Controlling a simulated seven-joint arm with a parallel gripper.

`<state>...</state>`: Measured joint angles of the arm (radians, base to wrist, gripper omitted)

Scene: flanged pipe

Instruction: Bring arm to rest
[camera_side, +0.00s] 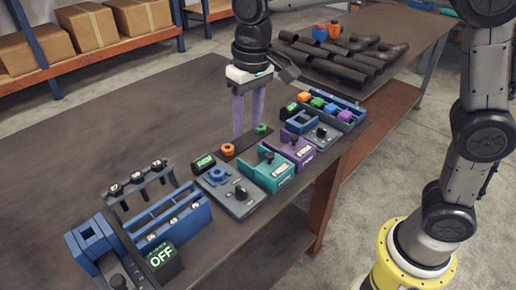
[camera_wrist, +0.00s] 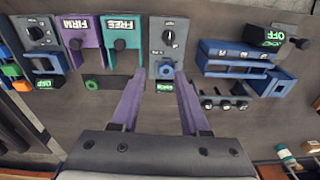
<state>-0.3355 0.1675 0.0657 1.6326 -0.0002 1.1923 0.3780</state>
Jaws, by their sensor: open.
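My gripper (camera_side: 248,128) hangs down over the table (camera_side: 85,150), its two purple fingers apart with nothing between them. In the wrist view my gripper (camera_wrist: 160,82) also shows open, its fingertips near a small grey panel (camera_wrist: 168,45) with a black knob and a blue ring. A small green-lit display lies between the fingers in that view. In the side view the fingertips are close to a dark strip carrying an orange ring (camera_side: 228,149) and a green piece (camera_side: 260,129). I cannot tell whether they touch it.
A teal fixture (camera_side: 268,172), a purple fixture (camera_side: 298,150) and blue racks (camera_side: 180,218) line the table's front. A display (camera_side: 162,256) reads OFF. Dark pipes (camera_side: 335,65) lie on the table behind. The table's left part is bare. Boxes (camera_side: 85,27) stand on a shelf.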

